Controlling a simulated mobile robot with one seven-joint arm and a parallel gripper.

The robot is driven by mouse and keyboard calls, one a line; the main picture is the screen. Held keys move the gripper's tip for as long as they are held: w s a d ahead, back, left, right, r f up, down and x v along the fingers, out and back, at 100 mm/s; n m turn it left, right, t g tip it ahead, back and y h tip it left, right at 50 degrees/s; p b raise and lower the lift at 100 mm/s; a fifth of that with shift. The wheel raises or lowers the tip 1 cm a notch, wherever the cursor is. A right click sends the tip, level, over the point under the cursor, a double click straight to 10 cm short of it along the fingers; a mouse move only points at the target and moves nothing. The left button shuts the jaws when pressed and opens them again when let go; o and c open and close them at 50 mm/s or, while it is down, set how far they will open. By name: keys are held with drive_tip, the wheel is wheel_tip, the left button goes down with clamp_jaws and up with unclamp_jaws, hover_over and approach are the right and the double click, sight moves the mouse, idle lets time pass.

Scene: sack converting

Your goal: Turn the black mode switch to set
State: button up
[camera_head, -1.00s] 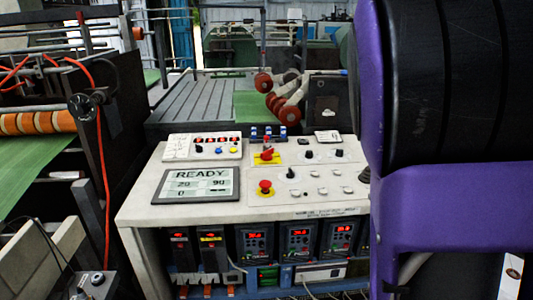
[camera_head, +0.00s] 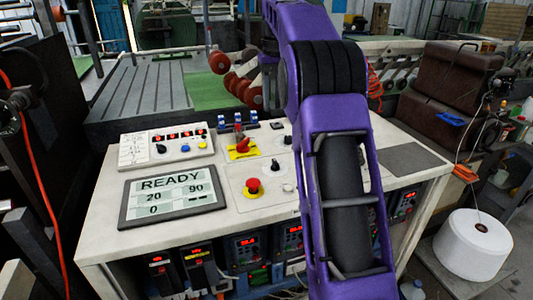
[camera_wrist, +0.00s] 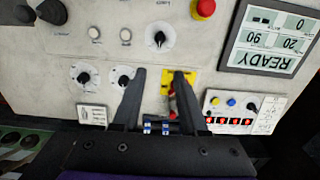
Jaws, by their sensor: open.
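Several black rotary switches sit on the white console; their labels are too small to read, so I cannot tell which is the mode switch. One (camera_wrist: 159,38) has a round white dial; it shows in the head view (camera_head: 276,166) beside the red mushroom button (camera_head: 253,186). Two more (camera_wrist: 124,77) (camera_wrist: 83,76) sit side by side near my gripper. A small one (camera_head: 161,148) is on the raised button box. My gripper (camera_wrist: 159,73) is open and empty over the console, its fingers pointing toward the first dial.
A red handle on a yellow plate (camera_head: 242,149) stands beside my finger in the wrist view. A READY display (camera_head: 172,193) lies left on the console. A white spool (camera_head: 474,246) stands right of the console.

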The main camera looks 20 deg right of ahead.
sight(274, 159)
wheel_tip(274, 159, down, 17)
drive_tip(key=b, duration=0.4)
drive_tip(key=shift+s+f+b, duration=0.1)
drive_tip(key=shift+b, duration=0.3)
clamp_jaws()
